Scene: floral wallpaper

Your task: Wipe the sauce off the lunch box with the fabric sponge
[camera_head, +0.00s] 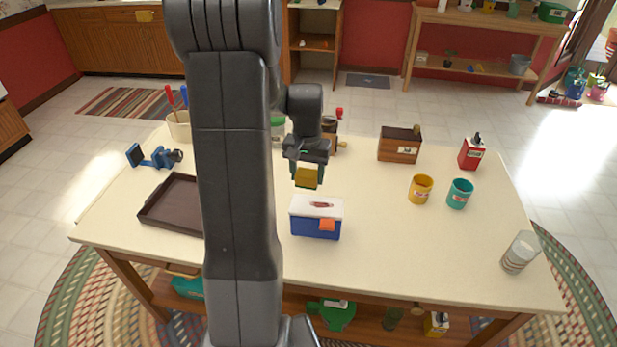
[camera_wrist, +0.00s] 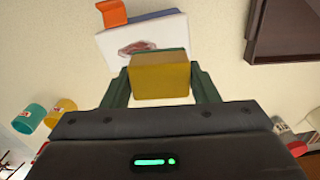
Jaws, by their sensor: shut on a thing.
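The lunch box (camera_head: 316,222) is blue with a white lid and an orange latch, and stands upright on the table. A dark reddish-brown sauce smear (camera_head: 321,205) is on its lid; it also shows in the wrist view (camera_wrist: 140,47). My gripper (camera_head: 307,172) is shut on the yellow fabric sponge (camera_head: 306,179), which has a brown top layer in the wrist view (camera_wrist: 160,80). The sponge is just behind and above the lunch box in the head view. The wrist view hides part of the lid behind it, and I cannot tell any contact.
A dark brown tray (camera_head: 160,220) lies left, partly behind my arm. A wooden box (camera_head: 399,146) and a red canister (camera_head: 471,153) stand behind.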

